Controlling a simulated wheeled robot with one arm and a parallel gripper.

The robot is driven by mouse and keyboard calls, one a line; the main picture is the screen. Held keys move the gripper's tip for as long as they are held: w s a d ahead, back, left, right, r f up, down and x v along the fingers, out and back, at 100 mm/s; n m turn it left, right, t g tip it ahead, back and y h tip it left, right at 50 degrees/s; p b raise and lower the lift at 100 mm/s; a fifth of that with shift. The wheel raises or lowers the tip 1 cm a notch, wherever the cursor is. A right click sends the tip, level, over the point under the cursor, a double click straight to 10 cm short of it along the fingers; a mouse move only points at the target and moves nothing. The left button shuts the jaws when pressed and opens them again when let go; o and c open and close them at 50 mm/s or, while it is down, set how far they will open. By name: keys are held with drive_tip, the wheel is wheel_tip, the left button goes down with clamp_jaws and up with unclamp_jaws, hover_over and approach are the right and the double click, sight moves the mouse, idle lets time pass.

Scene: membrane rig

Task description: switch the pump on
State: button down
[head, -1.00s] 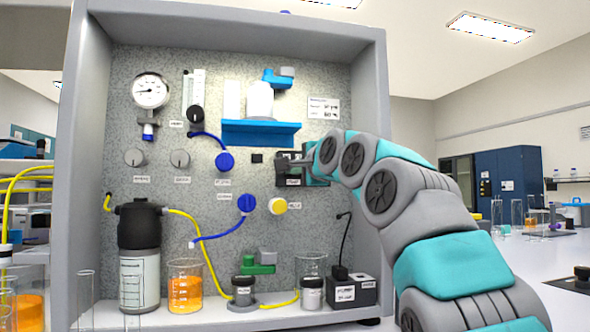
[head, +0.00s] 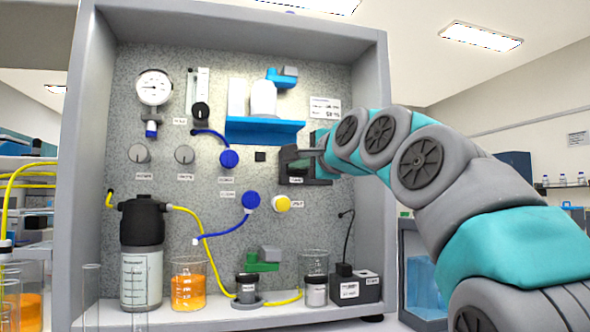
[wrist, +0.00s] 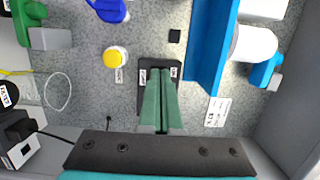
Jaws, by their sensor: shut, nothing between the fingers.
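A dark switch plate (head: 292,181) is on the speckled back panel, right of centre, with a small label low on it. In the wrist view the plate (wrist: 146,66) shows a small white label on each side of my fingers. My gripper (wrist: 160,76) is shut and empty, its green fingers together in front of the plate. In the head view my gripper (head: 304,158) is at the plate from the right. Its fingers hide the plate's middle, so I cannot tell the switch's position or whether they touch it. I cannot tell which unit is the pump.
A blue shelf (head: 262,130) with a white bottle (head: 263,98) sits above left of the plate. A yellow knob (head: 281,203) and blue knob (head: 251,201) lie below. An orange-filled beaker (head: 188,287) and a black box (head: 354,287) with a cord stand on the cabinet floor.

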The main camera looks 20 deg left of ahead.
drive_tip(key=s+d, duration=0.2)
drive_tip(key=s, duration=0.4)
drive_tip(key=shift+s+d+b, duration=0.2)
drive_tip(key=shift+d+b, duration=0.15)
drive_tip(key=shift+b, duration=0.1)
drive_tip(key=shift+d+f, duration=0.1)
